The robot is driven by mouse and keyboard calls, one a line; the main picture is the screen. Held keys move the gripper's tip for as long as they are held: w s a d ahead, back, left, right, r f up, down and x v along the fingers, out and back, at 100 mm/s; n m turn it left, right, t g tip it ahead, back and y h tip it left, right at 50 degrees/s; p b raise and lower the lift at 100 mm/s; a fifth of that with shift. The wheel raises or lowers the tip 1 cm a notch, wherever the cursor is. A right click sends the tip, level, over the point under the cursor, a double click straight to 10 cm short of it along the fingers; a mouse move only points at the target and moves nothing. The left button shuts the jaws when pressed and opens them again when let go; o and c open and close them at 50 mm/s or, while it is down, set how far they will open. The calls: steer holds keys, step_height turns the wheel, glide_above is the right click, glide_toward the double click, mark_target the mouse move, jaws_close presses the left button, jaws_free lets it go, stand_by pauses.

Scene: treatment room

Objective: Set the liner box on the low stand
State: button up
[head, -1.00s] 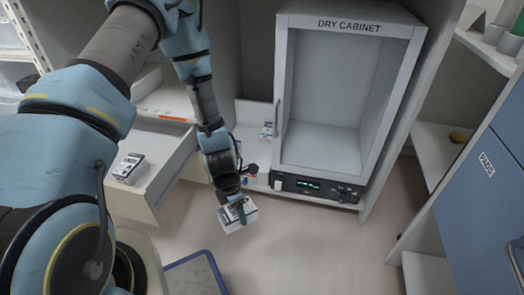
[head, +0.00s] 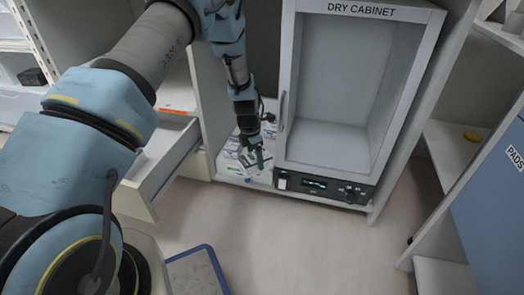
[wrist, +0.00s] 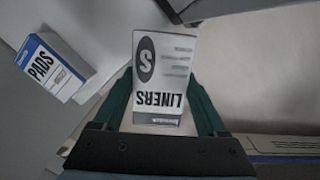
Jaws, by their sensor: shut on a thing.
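My gripper (head: 258,160) is shut on the liner box, with a green finger on each side of it. In the wrist view the liner box (wrist: 163,72) is white with a dark oval "S" and "LINERS" reading upside down. In the head view the box is small and partly hidden by the gripper. The gripper is over the low white surface (head: 228,177) left of the dry cabinet, which appears to be the low stand. I cannot tell whether the box touches it.
A blue and white pads box (wrist: 52,68) is left of the held box in the wrist view. The dry cabinet (head: 368,11) stands close on the right. An open drawer (head: 172,172) juts out on the left. A blue-edged panel (head: 197,270) lies at the front; the floor around it is clear.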

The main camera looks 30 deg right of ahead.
steer(key=w+d+b, duration=0.1)
steer(key=w+d, duration=0.1)
steer(key=w+d+b, duration=0.2)
steer(key=w, duration=0.1)
steer(key=w+d+b, duration=0.2)
steer(key=shift+w+f, duration=0.25)
steer(key=shift+w, duration=0.05)
steer(key=shift+w+d+r+b, duration=0.2)
steer(key=shift+w+d+b, duration=0.15)
steer(key=shift+w, duration=0.05)
steer(key=shift+w+d+f+b, duration=0.1)
steer(key=shift+w+d+b, duration=0.2)
steer(key=shift+w+b, duration=0.15)
step_height(320, 180, down, 3)
steer(key=b, duration=0.3)
steer(key=shift+f+b, duration=0.2)
steer(key=shift+b, duration=0.15)
steer(key=shift+r, duration=0.15)
steer(key=o, duration=1.5)
